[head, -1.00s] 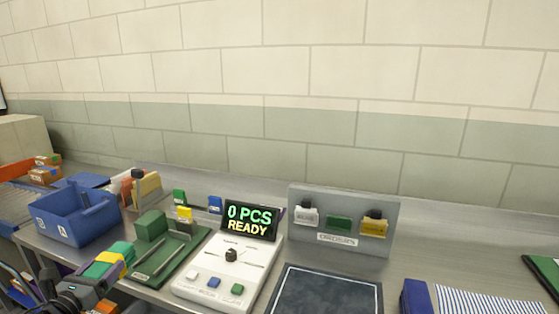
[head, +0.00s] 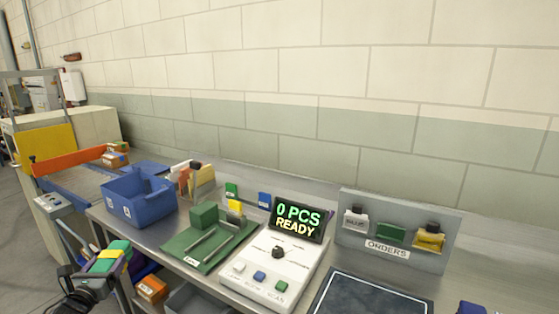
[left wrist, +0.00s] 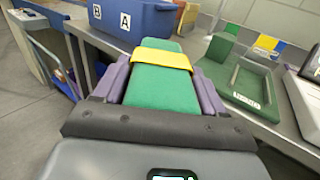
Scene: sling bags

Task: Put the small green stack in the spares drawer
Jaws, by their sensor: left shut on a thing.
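My left gripper (head: 109,259) is shut on a green stack (head: 118,247) with a yellow band (head: 107,255) around it. It holds the stack in the air off the table's front left edge, below the blue bin. In the left wrist view the green stack (left wrist: 160,88) lies between the purple fingers, with the yellow band (left wrist: 160,58) across its far part. A grey open container (head: 192,300) shows partly below the tabletop; I cannot tell whether it is the spares drawer. My right gripper is not in view.
The blue bin (head: 138,198) stands at the table's left end. A green tray (head: 180,246) with a green block (head: 204,215) lies right of it, then the white counter (head: 262,279). An orange box (head: 151,289) sits below. Open floor (head: 30,265) lies at left.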

